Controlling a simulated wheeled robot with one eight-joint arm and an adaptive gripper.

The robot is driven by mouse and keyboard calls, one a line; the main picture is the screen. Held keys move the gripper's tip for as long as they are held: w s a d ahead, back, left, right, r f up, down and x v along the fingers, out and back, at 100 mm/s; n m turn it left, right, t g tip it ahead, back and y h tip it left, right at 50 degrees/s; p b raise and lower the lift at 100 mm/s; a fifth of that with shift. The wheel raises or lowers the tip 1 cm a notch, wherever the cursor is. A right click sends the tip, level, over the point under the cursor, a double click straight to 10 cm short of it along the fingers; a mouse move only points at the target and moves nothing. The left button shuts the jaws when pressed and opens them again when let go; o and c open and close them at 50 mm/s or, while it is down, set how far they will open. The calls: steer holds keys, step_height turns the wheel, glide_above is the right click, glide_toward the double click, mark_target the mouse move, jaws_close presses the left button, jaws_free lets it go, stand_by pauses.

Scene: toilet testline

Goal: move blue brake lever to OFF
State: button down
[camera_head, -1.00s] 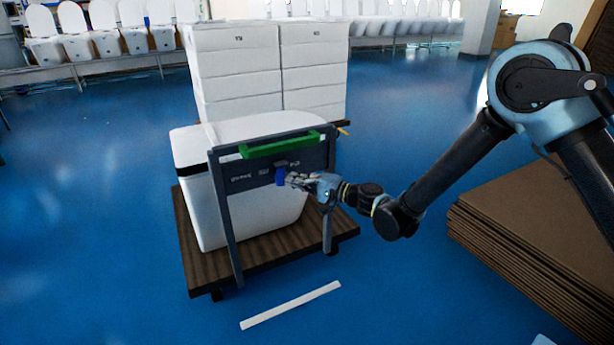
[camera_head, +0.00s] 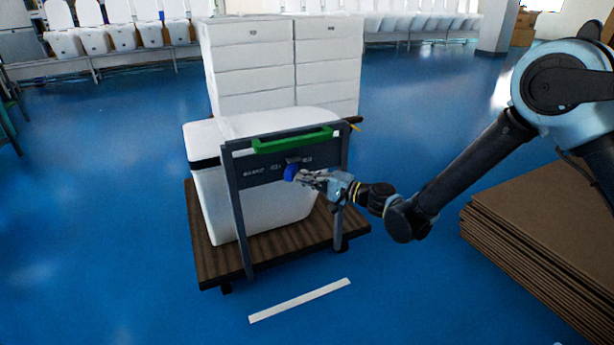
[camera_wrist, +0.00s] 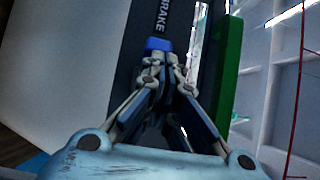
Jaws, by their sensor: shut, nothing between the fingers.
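The blue brake lever (camera_head: 291,172) is on the dark panel of the cart's handle frame (camera_head: 262,170), below the green handle bar (camera_head: 293,140). It looks short and rounded in the head view. My gripper (camera_head: 303,176) is shut and empty, with its fingertips close by the right of the lever. In the wrist view the blue lever (camera_wrist: 158,44) shows just beyond the shut fingertips (camera_wrist: 160,62), beside the word BRAKE on the panel. The fingers partly cover it, and I cannot tell whether they touch it. The panel's position markings are too small to read.
Stacked white cartons (camera_head: 250,70) stand behind. Flat brown cardboard (camera_head: 550,230) is stacked at the right. A white strip (camera_head: 300,300) marks the blue floor in front, which is clear.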

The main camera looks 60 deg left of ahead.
steer(key=d, duration=0.9)
steer(key=shift+w+d, duration=0.15)
steer(key=shift+d, duration=0.1)
